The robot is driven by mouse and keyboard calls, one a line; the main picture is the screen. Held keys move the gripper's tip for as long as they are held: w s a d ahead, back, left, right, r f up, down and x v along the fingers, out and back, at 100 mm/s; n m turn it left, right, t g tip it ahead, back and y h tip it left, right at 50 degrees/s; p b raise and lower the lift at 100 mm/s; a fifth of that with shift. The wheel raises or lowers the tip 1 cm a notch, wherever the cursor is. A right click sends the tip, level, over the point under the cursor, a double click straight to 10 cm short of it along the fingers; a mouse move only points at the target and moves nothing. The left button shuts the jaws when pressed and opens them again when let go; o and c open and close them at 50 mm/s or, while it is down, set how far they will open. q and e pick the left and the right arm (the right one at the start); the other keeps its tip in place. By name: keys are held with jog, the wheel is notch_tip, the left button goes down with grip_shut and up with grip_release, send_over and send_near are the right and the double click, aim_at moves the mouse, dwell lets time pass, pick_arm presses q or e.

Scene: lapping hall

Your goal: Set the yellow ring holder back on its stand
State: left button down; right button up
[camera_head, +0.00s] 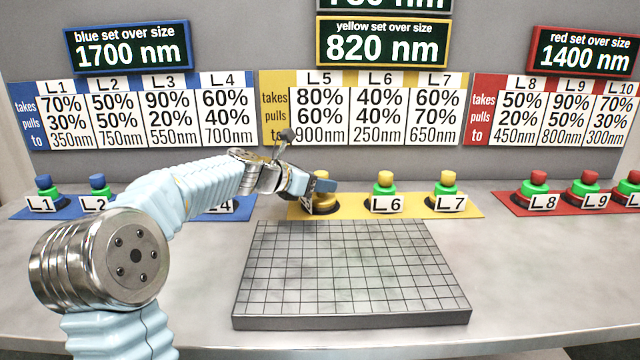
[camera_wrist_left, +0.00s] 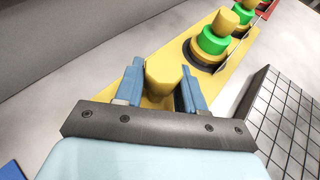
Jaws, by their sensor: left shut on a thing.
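My left gripper (camera_head: 308,185) is shut on a yellow ring holder (camera_head: 324,200) at the L5 place, the left end of the yellow mat (camera_head: 356,208). In the left wrist view, the yellow knob (camera_wrist_left: 162,78) of the holder sits between the two blue fingers of my left gripper (camera_wrist_left: 160,88). The holder looks about upright, low over the mat. Its underside and stand are largely hidden, so I cannot tell whether it rests there. No green ring shows on it. The L5 label is partly covered by my gripper. My right gripper is not in view.
Yellow-knobbed holders with green rings stand at L6 (camera_head: 383,187) and L7 (camera_head: 447,188), just right. A blue mat (camera_head: 240,206) lies left, a red mat (camera_head: 512,206) right. A gridded grey plate (camera_head: 350,270) lies in front, bare. The wall with signs is close behind.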

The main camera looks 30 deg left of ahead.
pick_arm(q)
jog(key=c, duration=0.7)
grip_release()
jog(key=shift+f, duration=0.1)
jog(key=shift+o, duration=0.2)
jog(key=shift+r, duration=0.25)
jog(key=v, duration=1.2)
jog(key=shift+f, duration=0.15)
